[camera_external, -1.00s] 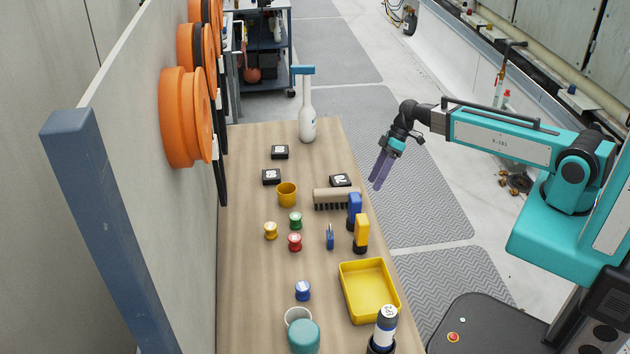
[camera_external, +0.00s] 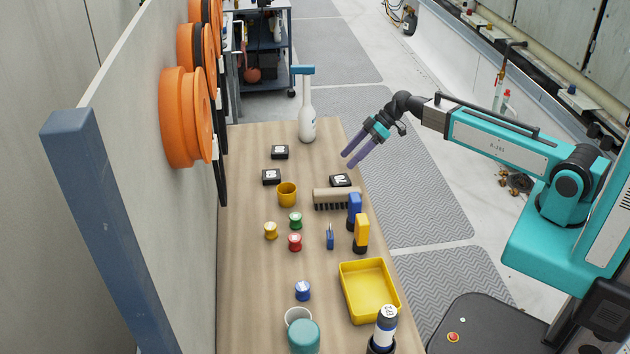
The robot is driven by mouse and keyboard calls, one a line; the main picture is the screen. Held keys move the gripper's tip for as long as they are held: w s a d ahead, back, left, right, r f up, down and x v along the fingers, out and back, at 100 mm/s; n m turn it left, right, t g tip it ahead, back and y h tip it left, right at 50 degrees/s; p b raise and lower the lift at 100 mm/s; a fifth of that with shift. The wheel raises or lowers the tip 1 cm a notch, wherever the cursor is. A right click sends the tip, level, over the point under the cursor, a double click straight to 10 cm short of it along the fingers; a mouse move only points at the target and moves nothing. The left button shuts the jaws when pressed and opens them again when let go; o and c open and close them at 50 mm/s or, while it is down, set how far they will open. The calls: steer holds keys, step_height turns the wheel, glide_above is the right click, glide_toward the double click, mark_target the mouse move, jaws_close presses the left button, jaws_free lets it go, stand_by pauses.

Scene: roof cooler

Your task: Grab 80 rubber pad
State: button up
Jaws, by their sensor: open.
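Three small black pads with white labels lie on the wooden table: one at the back (camera_external: 280,152), one nearer on the left (camera_external: 271,177), and one on the right (camera_external: 340,180) behind the brush. The labels are too small to read surely, so I cannot tell which is the 80 pad. My gripper (camera_external: 347,161) is open and empty, with two purple fingers angled down and left. Its tips appear above the table's right edge, just up from the right pad in the picture. They look apart from it.
A brush (camera_external: 336,196) lies just in front of the right pad. A white bottle (camera_external: 308,125) stands at the back. A yellow cup (camera_external: 287,194), small spools, blue and yellow upright tools and a yellow tray (camera_external: 369,291) are nearer. A panel (camera_external: 150,190) borders the left side.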

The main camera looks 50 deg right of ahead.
steer(key=w+t+b, duration=0.1)
steer(key=w+b, duration=0.2)
steer(key=w, duration=0.1)
steer(key=w+r+t+b, duration=0.1)
steer(key=w+t+b, duration=0.1)
steer(key=w+b, duration=0.1)
steer(key=w+d+t+b, duration=0.1)
steer(key=w+t+b, duration=0.1)
steer(key=w, duration=0.4)
steer(key=shift+r+y+b, duration=0.15)
steer(key=shift+y+b, duration=0.15)
steer(key=shift+b, duration=0.6)
steer(key=shift+w+r+t, duration=0.3)
steer(key=shift+r+t, duration=0.05)
steer(key=shift+t, duration=0.15)
steer(key=p, duration=0.1)
glide_toward(282, 149)
steer(key=x, duration=0.2)
steer(key=shift+w+a, duration=0.25)
steer(key=shift+w+a+f, duration=0.35)
steer(key=shift+w+a, duration=0.05)
steer(key=shift+w+p, duration=0.1)
steer(key=shift+p, duration=0.25)
